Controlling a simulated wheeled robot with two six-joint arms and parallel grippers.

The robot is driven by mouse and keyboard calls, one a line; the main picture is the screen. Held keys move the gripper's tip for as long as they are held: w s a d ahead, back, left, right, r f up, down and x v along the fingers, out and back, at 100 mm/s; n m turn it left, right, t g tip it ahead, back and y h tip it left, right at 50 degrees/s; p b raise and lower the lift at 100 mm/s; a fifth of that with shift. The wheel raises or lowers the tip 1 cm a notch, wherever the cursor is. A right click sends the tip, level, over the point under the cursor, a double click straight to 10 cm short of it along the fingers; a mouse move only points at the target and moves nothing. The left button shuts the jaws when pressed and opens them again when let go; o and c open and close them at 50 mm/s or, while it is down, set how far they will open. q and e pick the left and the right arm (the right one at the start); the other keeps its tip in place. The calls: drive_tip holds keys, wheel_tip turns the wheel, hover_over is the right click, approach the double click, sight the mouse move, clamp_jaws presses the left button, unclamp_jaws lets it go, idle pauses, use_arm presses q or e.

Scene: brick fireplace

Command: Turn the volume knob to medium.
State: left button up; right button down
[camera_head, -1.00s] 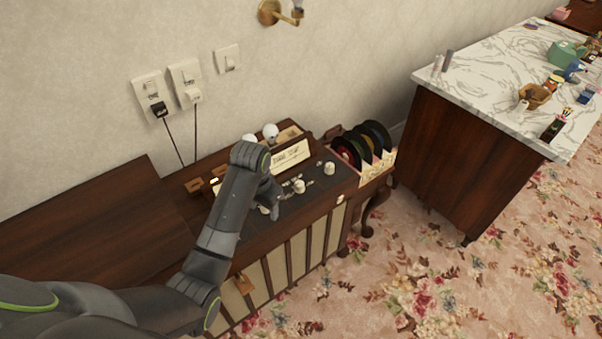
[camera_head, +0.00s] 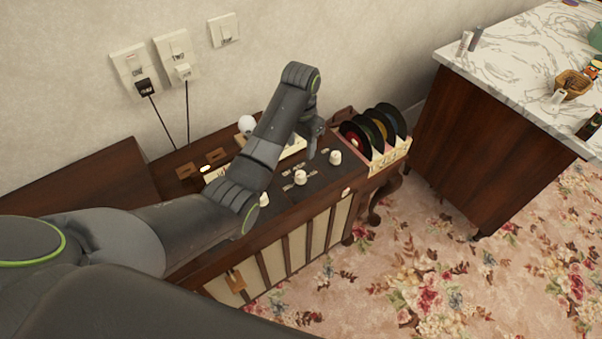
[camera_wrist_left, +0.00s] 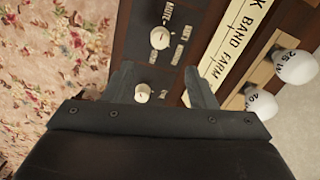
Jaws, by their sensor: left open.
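The dark console top carries white knobs: a right one (camera_head: 336,157), a middle one (camera_head: 300,177) and a left one (camera_head: 263,199), partly hidden by my arm. In the left wrist view, a knob (camera_wrist_left: 160,38) has printed labels around it, one reading "MUTE". A smaller-looking knob (camera_wrist_left: 142,93) shows between the finger lines, below it in the picture. My left gripper (camera_head: 314,148) is open and empty above the console, beside the right knob; its fingers (camera_wrist_left: 159,75) point toward the panel. I cannot tell whether they touch anything. My right gripper is not in view.
A cream sign (camera_wrist_left: 236,42) and white bulbs (camera_wrist_left: 295,68) stand at the panel's wall side. Records (camera_head: 372,128) stand in a rack at the console's right end. A marble-topped cabinet (camera_head: 530,60) is further right. Plugged cords run down the wall. The carpet in front is clear.

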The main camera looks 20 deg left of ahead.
use_arm(q)
hover_over(300, 174)
wheel_tip(300, 174, down, 6)
drive_tip(key=shift+r, duration=0.1)
wheel_tip(300, 174, down, 4)
drive_tip(key=shift+w+f, duration=0.1)
drive_tip(key=shift+f, duration=0.65)
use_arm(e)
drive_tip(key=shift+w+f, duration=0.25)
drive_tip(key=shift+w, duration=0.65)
use_arm(q)
drive_tip(key=shift+c, duration=0.3)
drive_tip(key=c, duration=0.9)
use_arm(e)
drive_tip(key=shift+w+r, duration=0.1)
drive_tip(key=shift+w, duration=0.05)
